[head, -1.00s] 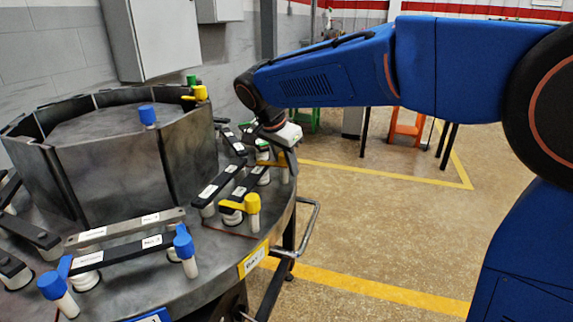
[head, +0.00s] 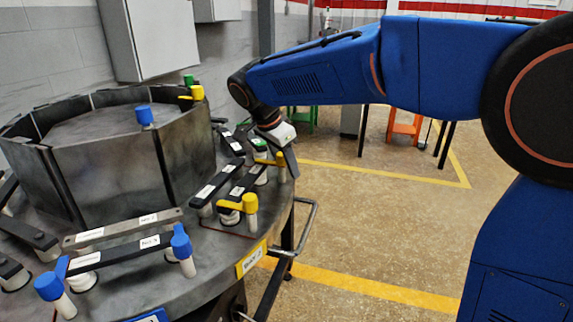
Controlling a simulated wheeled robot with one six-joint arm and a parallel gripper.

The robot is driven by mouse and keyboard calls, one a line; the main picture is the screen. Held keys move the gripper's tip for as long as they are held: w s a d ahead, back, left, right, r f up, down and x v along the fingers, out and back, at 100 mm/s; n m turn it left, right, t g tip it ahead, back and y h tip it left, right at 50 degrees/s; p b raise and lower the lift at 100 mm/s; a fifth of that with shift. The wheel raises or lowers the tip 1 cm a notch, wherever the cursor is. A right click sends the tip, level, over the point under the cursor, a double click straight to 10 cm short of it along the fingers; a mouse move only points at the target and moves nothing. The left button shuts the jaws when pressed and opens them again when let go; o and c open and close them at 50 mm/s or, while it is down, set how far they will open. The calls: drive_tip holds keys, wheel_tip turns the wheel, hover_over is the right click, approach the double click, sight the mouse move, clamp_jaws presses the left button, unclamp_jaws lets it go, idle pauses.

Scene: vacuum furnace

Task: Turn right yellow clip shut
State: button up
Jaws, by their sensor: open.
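Two yellow clips sit near the right edge of the round metal table. The nearer yellow clip (head: 239,205) has its lever across the end of a black bar, with a yellow-capped post at its right. The farther, right yellow clip (head: 267,161) lies beside the end of a second black bar, with its yellow-capped post (head: 281,170) at its right. My gripper (head: 291,163) is open, pointing down just right of and behind that post. Its fingertips are small and partly merge with the post, so I cannot tell whether they touch the clip.
Blue clips (head: 56,285) and black bars stand at the front left of the table (head: 210,262). A raised drum (head: 110,150) fills the middle. A metal handrail (head: 305,225) juts out at right; the floor beyond is open.

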drive_tip(key=v, duration=1.7)
drive_tip(key=shift+r, duration=0.2)
drive_tip(key=s+d+f+n+y, duration=0.1)
drive_tip(key=s+d+f+n, duration=0.3)
drive_tip(key=d, duration=0.6)
drive_tip(key=s+d+f+n+y, duration=0.1)
drive_tip(key=s+d+f, duration=0.35)
drive_tip(key=d, duration=0.55)
drive_tip(key=s+d+f+n, duration=0.3)
drive_tip(key=s+d+f, duration=0.2)
drive_tip(key=s+f, duration=0.3)
drive_tip(key=s+d+f+n+t+y, duration=0.1)
drive_tip(key=s+d+f+n, duration=0.2)
drive_tip(key=s+d+f, duration=0.3)
drive_tip(key=s+f, duration=0.2)
drive_tip(key=s, duration=0.1)
drive_tip(key=shift+s+d+f+t, duration=0.2)
drive_tip(key=shift+s+f+t, duration=0.1)
drive_tip(key=shift+s+f, duration=0.05)
